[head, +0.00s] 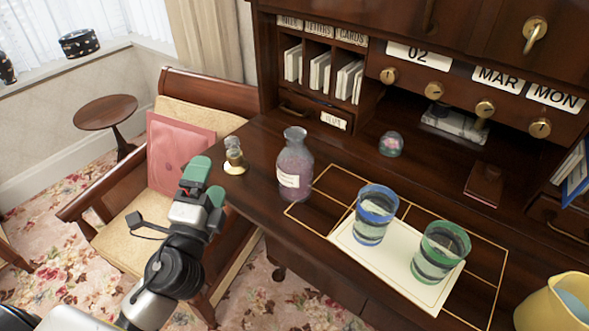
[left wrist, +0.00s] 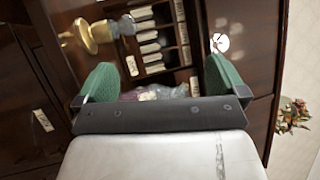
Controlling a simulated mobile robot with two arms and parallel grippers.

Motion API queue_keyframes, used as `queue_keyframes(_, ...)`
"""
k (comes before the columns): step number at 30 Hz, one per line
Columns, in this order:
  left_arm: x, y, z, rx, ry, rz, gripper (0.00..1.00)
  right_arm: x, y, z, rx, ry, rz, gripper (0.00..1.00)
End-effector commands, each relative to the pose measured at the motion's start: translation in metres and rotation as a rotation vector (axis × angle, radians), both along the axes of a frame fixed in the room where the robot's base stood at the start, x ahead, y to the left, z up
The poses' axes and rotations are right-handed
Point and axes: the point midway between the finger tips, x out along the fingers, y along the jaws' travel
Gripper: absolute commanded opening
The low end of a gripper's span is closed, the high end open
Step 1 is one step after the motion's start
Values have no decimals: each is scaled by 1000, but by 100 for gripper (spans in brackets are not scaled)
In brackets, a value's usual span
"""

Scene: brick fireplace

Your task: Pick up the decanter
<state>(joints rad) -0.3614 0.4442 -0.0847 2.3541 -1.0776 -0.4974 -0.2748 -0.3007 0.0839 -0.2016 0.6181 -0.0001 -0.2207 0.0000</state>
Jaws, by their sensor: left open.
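The decanter (head: 295,168) is a clear glass bottle with purple contents and a pale label. It stands upright on the dark wooden desk in the head view. In the left wrist view glass with a purple tint (left wrist: 155,92), apparently the decanter, shows low between the fingers, largely hidden by the gripper body. My left gripper (head: 206,182) has green fingertips and is left of the decanter, near the desk's left edge. It is open and empty; the spread fingers also show in the left wrist view (left wrist: 161,78). My right gripper is not in view.
A small brass-and-glass object (head: 235,158) stands close behind the left gripper. A blue-rimmed glass (head: 373,214) and a green-rimmed glass (head: 440,252) stand right of the decanter on a pale sheet (head: 365,260). A yellow jug (head: 540,309) is at the lower right.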

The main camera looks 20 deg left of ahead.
Motion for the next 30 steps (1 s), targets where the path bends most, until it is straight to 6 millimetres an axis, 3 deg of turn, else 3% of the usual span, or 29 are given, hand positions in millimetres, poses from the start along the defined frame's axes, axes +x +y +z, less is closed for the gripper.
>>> queue_keyframes(3,5,-14,18,222,-78,-75,100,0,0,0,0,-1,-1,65)
queue_keyframes(8,11,-42,30,618,-175,-196,100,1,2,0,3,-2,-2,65)
queue_keyframes(12,16,-64,21,1065,-229,-314,100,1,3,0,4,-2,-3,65)
queue_keyframes(16,21,-69,2,1386,-226,-391,100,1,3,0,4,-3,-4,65)
queue_keyframes(21,29,-71,-7,1538,-210,-424,100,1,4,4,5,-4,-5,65)
queue_keyframes(30,64,-97,-6,1538,-210,-425,100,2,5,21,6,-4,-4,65)
